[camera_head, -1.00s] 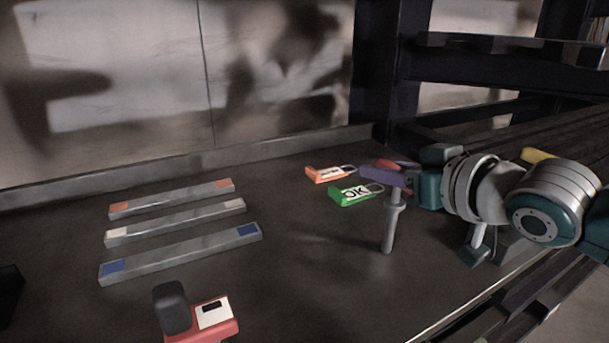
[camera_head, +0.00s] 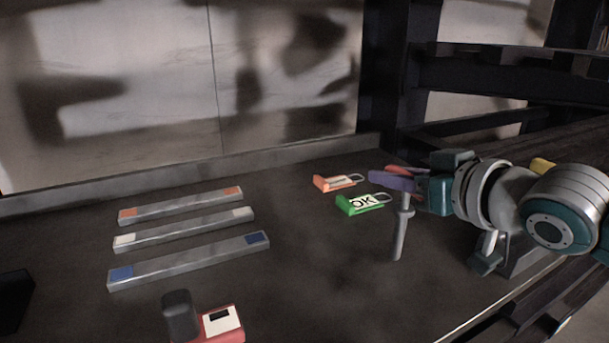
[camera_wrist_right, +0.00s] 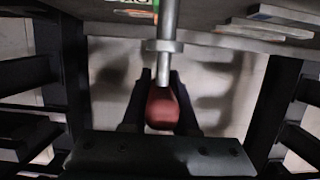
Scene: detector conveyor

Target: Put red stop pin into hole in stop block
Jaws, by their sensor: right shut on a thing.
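My right gripper (camera_head: 394,178) is shut on the red stop pin. The pin's metal shaft (camera_head: 400,238) points down with a collar near its top, above the dark table. In the right wrist view its red knob (camera_wrist_right: 162,110) sits between the two dark fingers, and the shaft (camera_wrist_right: 168,25) runs to the top edge. A grey block (camera_head: 525,252) stands at the table's right edge, partly hidden behind my right arm; it may be the stop block, but no hole shows. My left gripper is not in view.
A green OK tag (camera_head: 360,204) and an orange tag (camera_head: 335,183) lie behind the pin. Several grey bars (camera_head: 190,262) lie at the left. A red box (camera_head: 222,324) with a black knob is at the front. The middle of the table is clear.

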